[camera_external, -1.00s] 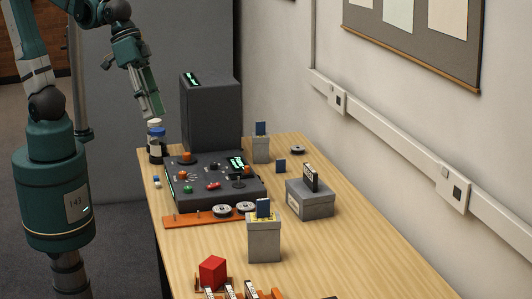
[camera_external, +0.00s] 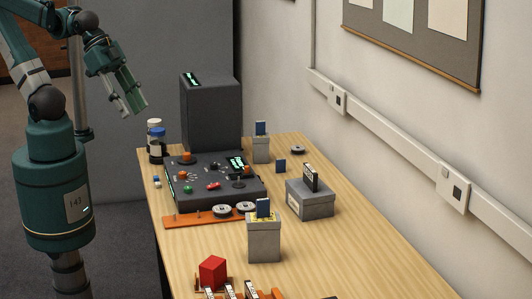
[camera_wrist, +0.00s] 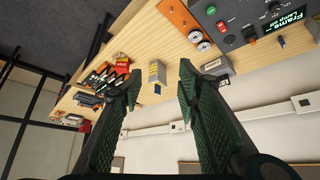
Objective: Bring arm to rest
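My gripper (camera_external: 131,103) is raised in the air left of the dark upright cabinet, above and beside the table's far left end. In the wrist view my gripper (camera_wrist: 158,88) has its two green fingers spread apart with nothing between them. The wooden table (camera_external: 345,262) lies to the right and below, and nothing on it touches the gripper. Grey archival boxes stand on it: one in front (camera_external: 264,240), one in the middle (camera_external: 311,203) and one at the back (camera_external: 261,149), each with a card or folder sticking up.
A black control panel (camera_external: 212,199) with knobs and the dark cabinet (camera_external: 210,115) fill the table's far left. Bottles (camera_external: 156,146) stand by the cabinet. A red block (camera_external: 213,272) lies at the front. The table's right side is mostly clear.

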